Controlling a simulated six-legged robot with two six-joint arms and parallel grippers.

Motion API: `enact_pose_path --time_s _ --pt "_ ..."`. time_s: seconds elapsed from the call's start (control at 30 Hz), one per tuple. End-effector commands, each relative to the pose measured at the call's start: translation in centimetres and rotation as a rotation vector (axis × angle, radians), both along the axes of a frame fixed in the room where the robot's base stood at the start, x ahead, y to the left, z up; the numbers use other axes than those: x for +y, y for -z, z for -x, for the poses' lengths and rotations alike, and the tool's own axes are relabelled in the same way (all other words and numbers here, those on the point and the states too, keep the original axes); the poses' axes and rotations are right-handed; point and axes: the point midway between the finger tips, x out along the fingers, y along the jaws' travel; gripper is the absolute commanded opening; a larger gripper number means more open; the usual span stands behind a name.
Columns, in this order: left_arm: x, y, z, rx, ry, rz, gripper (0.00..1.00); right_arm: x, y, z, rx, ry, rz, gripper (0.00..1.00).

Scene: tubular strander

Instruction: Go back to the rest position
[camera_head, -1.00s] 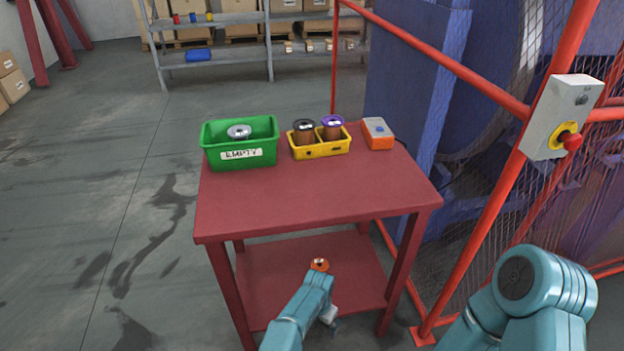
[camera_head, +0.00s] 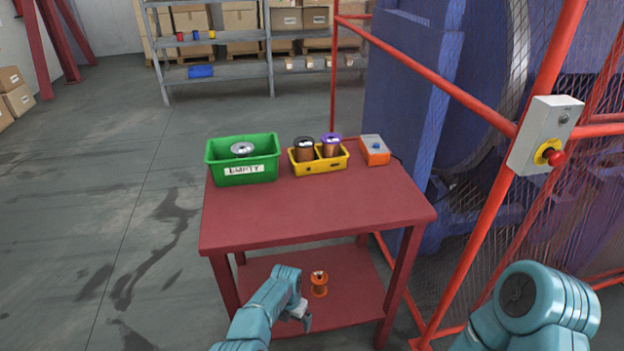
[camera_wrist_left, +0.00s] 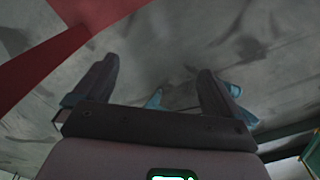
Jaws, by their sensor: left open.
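My left gripper (camera_head: 304,314) is low in front of the red table (camera_head: 310,215), beside the lower shelf's front. In the left wrist view, its two dark fingers (camera_wrist_left: 158,85) stand wide apart with nothing between them. An orange spool (camera_head: 319,284) stands upright on the lower shelf, just to the right of my left wrist and apart from the gripper. My right arm shows at the lower right of the head view, but its gripper is out of view.
On the tabletop are a green EMPTY bin (camera_head: 243,172) with a spool, a yellow tray (camera_head: 319,166) with two copper spools, and an orange-grey box (camera_head: 374,150). A red mesh fence with an emergency-stop box (camera_head: 540,135) stands right. Floor to the left is clear.

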Motion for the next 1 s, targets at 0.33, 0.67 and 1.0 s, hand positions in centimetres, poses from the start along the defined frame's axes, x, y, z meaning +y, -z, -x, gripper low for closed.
enact_pose_path --time_s 0.33,0.67,1.0 --pt "6.0 -5.0 4.4 0.060 0.207 0.126 0.98 0.0 -2.6 0.0 0.000 0.000 0.000 0.43" --pt "7.5 -9.6 18.7 -0.065 0.931 0.310 0.98 0.0 -4.4 0.0 0.000 0.000 0.000 0.43" --pt "5.6 -13.2 34.1 -0.335 1.944 0.299 0.98 0.0 -4.5 0.0 0.000 0.000 0.000 0.43"
